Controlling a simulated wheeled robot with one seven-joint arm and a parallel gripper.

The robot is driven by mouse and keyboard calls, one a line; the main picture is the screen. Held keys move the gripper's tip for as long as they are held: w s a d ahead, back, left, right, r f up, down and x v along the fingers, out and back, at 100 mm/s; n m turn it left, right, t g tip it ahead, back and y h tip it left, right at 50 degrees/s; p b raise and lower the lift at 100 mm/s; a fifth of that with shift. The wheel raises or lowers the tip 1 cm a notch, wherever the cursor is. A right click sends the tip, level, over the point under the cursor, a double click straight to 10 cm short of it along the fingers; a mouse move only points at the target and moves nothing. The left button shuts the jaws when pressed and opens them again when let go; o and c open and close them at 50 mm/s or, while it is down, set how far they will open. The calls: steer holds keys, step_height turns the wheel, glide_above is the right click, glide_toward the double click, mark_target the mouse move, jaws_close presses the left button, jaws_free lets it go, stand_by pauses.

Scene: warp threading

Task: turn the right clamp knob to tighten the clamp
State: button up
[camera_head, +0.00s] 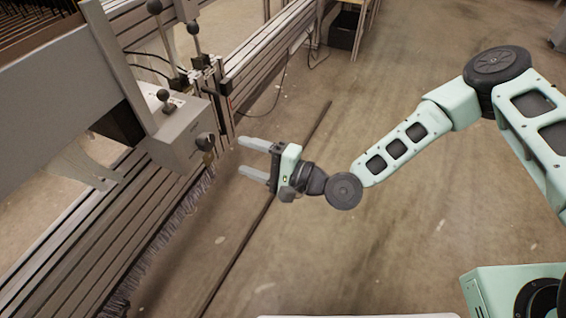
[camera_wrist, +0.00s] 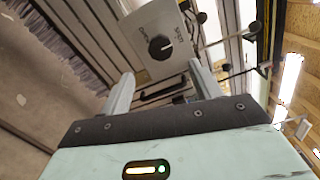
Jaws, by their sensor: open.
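The clamp knob (camera_head: 205,141) is a round black knob on the right face of a grey clamp box (camera_head: 180,150). In the wrist view the black knob (camera_wrist: 160,47) faces me, with a light pointer line and small printed labels beside it on the grey box (camera_wrist: 142,22). My gripper (camera_head: 241,156) is open and empty, its two pale fingers pointing left toward the knob. A clear gap separates the fingertips from the box. In the wrist view the knob lies beyond and roughly between the fingertips (camera_wrist: 160,75).
A small black ball-topped lever (camera_head: 164,97) stands on the box. Taller ball-topped levers (camera_head: 193,30) rise behind it. Long metal rails (camera_head: 90,240) run along the machine. A dark bar (camera_head: 265,210) lies along the floor below my gripper. The floor to the right is open.

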steer(key=p+v, duration=0.1)
steer(key=v, duration=0.6)
steer(key=shift+d, duration=0.3)
steer(key=shift+s, duration=0.1)
steer(key=s+d+n+g+h, duration=0.4)
steer(key=d+n+g+h, duration=0.3)
steer(key=n+h, duration=0.4)
steer(key=s+d+r+n+h, duration=0.2)
steer(key=s+d+r+h, duration=0.15)
steer(key=s+r, duration=0.35)
steer(key=s+d+r+n+h, duration=0.2)
steer(key=s+d+r, duration=0.2)
steer(key=r, duration=0.6)
step_height(320, 180, up, 34)
steer(key=p, duration=3.4)
steer(key=shift+s, duration=0.25)
steer(key=shift+d+y, duration=0.1)
steer(key=shift+y, duration=0.15)
